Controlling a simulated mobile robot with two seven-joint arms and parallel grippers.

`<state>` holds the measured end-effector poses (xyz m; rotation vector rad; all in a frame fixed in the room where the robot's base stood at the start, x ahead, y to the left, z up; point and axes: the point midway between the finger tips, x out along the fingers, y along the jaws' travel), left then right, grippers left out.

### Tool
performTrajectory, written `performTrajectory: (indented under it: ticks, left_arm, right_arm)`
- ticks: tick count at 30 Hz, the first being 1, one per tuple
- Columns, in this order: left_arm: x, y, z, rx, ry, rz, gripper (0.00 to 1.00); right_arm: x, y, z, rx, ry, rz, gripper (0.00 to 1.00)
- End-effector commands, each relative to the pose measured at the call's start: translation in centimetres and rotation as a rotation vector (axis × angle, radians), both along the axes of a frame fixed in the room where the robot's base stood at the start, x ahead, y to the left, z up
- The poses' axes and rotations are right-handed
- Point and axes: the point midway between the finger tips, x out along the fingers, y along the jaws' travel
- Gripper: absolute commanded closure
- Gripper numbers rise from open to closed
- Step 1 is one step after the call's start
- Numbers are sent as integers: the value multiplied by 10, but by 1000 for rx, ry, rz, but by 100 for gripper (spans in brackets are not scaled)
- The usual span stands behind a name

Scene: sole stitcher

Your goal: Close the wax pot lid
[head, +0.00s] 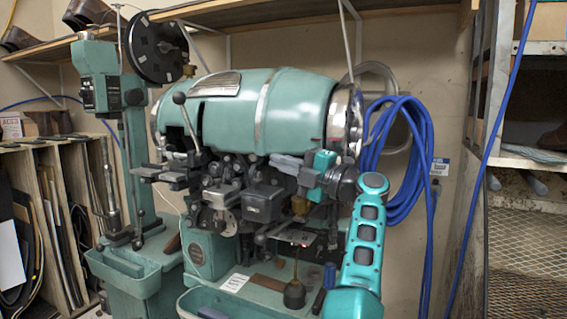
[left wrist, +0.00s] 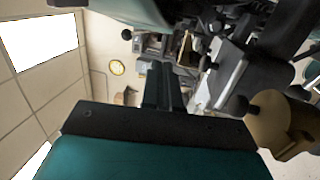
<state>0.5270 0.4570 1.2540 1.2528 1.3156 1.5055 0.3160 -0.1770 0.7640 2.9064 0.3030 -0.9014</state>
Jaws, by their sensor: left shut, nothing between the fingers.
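A small brass pot (head: 300,206), which looks like the wax pot, is on the front of the teal stitching machine (head: 285,108). What looks like the same brass body shows at the right of the left wrist view (left wrist: 284,126), with a dark round knob beside it. I cannot clearly make out the lid or its angle. My left gripper (head: 284,163) is shut and empty, pointing left across the machine front, just above the brass pot. Its dark fingers show together in the left wrist view (left wrist: 162,84), apart from the brass body. My right gripper is not in view.
Dark levers and clamps (head: 225,185) crowd the machine front near my left gripper. An oil can (head: 294,293) stands on the base below. A blue hose coil (head: 405,150) hangs behind my arm. A mesh-fronted rack (head: 525,255) stands at the right.

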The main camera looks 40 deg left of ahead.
Motion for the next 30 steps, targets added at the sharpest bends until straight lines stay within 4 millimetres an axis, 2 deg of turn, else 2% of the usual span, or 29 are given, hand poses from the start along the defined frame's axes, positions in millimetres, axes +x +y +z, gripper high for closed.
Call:
performTrajectory:
  ticks: [8, 11, 21, 25, 30]
  left_arm:
    - [2, -7, -2, 1, 2, -2, 100]
    - [6, -21, -6, 0, 2, -4, 100]
    - [23, -91, -19, 0, 1, -4, 100]
    - [27, -110, -22, 0, 1, -3, 100]
    - [29, -122, -24, 1, 0, 0, 100]
  right_arm:
    - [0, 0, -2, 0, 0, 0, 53]
    - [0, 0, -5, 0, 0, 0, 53]
    - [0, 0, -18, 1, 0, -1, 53]
    - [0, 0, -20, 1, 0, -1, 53]
    - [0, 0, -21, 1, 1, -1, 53]
